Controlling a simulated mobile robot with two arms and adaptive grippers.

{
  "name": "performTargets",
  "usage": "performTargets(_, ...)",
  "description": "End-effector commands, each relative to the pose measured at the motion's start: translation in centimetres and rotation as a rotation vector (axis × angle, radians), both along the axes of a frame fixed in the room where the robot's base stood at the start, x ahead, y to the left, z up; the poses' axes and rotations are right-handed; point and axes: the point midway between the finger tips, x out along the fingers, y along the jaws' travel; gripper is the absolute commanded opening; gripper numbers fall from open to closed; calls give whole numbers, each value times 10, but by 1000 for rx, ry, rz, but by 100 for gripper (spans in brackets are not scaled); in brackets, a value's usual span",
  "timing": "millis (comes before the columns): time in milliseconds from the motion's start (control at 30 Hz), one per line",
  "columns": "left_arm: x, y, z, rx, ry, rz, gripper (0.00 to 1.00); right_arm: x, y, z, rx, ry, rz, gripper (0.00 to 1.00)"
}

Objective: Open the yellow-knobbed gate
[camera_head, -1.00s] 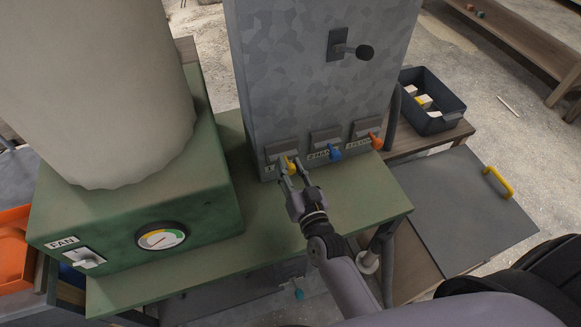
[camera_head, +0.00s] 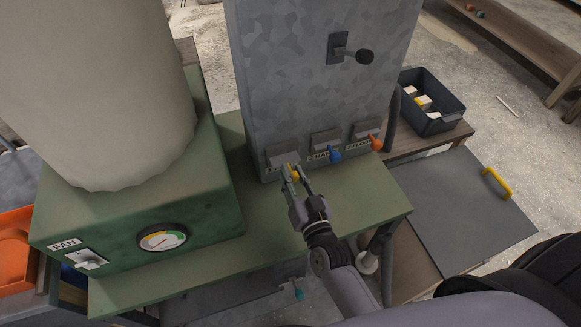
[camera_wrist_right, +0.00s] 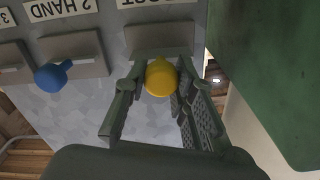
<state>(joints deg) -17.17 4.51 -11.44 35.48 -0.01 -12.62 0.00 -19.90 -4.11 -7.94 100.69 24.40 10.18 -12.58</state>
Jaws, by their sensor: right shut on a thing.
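The yellow knob (camera_head: 293,174) is on the leftmost of three gates low on the galvanised metal cabinet (camera_head: 300,90). My right gripper (camera_head: 295,172) reaches it from the front and is shut on the knob. In the right wrist view, the yellow knob (camera_wrist_right: 161,77) sits between the two fingers (camera_wrist_right: 160,85), near their tips. The label above it is partly cut off. The blue knob (camera_head: 335,156) and the orange knob (camera_head: 376,142) are to its right in the head view. My left gripper is not in view.
A green fan box (camera_head: 130,215) with a gauge and switch stands left of the cabinet. The green bench (camera_head: 350,205) is bare in front of the gates. A dark bin (camera_head: 440,115) stands at the right. A black lever (camera_head: 364,54) sticks out higher on the cabinet.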

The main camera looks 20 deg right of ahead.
Motion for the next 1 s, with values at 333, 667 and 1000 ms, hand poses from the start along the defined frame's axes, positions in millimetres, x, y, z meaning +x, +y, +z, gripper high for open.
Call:
performTargets(333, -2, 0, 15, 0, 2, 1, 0, -38, -1, -1, -1, 4, 1, 0)
performTargets(667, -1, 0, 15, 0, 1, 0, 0, -37, -1, -1, -1, 4, 1, 34)
performTargets(1000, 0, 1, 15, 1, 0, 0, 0, -37, -1, -1, 0, 4, 1, 45)
